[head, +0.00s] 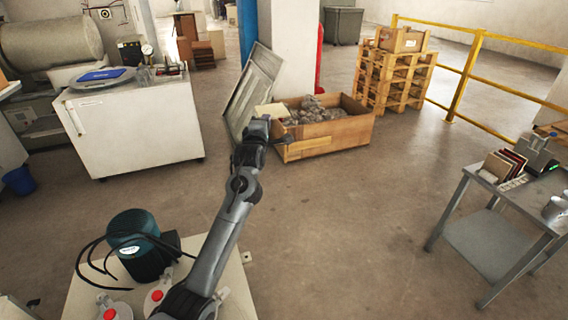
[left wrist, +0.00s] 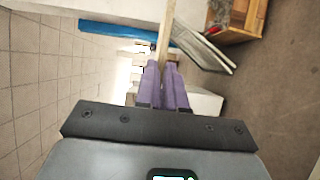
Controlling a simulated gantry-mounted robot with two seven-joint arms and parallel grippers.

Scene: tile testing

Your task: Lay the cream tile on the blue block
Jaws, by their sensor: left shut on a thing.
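My left gripper (head: 259,127) is at the end of the arm reaching up the middle of the head view, in front of the wooden crate. In the left wrist view its purple fingers (left wrist: 166,70) are shut on a thin, pale strip, which looks like the cream tile (left wrist: 167,28) seen edge-on. A cream patch beside the gripper in the head view may be the same tile; I cannot tell. The flat blue block (head: 101,74) lies on a round grey plate on the white cabinet at left, well apart from the gripper. My right gripper is not in view.
The white cabinet (head: 136,128) also carries a gauge. The wooden crate (head: 322,143) of rubble and a leaning grey panel (head: 251,90) stand beyond the gripper. A metal table (head: 478,231) at right holds a rack of tiles. The floor between is clear.

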